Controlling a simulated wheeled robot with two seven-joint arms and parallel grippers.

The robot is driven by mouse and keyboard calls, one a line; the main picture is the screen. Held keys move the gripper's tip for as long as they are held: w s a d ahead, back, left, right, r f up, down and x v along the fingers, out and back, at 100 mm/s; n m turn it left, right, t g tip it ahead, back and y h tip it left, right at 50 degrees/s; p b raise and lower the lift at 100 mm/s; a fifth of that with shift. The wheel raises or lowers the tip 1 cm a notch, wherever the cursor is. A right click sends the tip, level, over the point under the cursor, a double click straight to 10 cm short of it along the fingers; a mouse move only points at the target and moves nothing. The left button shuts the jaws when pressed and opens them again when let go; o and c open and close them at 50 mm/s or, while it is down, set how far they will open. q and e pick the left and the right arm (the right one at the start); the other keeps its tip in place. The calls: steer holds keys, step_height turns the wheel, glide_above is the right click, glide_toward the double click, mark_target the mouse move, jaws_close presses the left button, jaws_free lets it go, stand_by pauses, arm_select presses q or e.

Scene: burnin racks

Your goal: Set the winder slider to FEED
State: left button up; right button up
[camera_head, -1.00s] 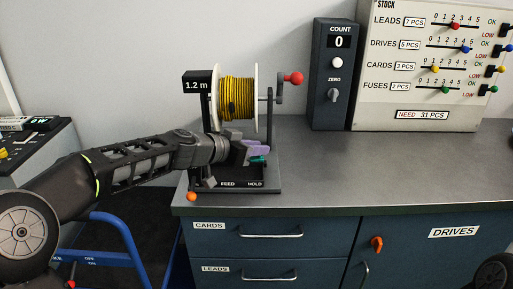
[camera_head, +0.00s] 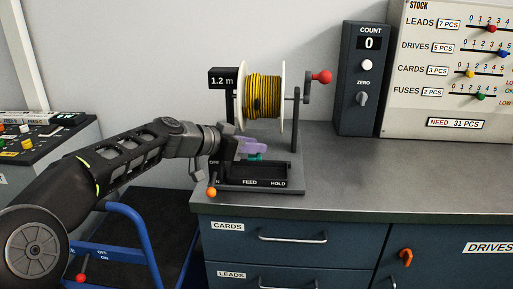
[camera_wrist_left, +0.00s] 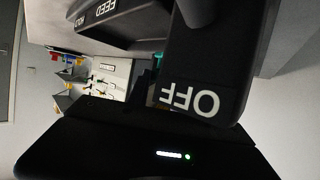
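The winder has a spool of yellow wire (camera_head: 263,97) on a dark stand with a base (camera_head: 296,187). FEED (camera_head: 249,182) and HOLD (camera_head: 278,184) are marked on the base front. A teal piece (camera_head: 254,157), which looks like the slider's handle, shows behind the FEED side. My left gripper (camera_head: 252,147), with purple fingers, reaches in from the left right above the teal piece. Whether the fingers are closed on it cannot be made out. In the left wrist view, an OFF plate (camera_wrist_left: 190,100) fills the middle and a FEED label (camera_wrist_left: 105,8) shows upside down.
An orange-knobbed ON/OFF lever (camera_head: 212,192) stands at the base's left corner, close to my left wrist. A red-knobbed crank (camera_head: 321,77) is on the spool's right. A COUNT box (camera_head: 361,80) stands behind. The worktop (camera_head: 400,170) to the right is clear.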

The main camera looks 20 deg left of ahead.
mark_target(229, 170)
arm_select(q)
steer(key=o, duration=0.3)
steer(key=shift+a, duration=0.1)
steer(key=shift+o, duration=0.2)
steer(key=shift+s, duration=0.1)
steer(key=shift+b+v, duration=0.7)
steer(key=shift+v, duration=3.15)
steer(key=shift+a, duration=0.1)
steer(key=shift+f, duration=0.1)
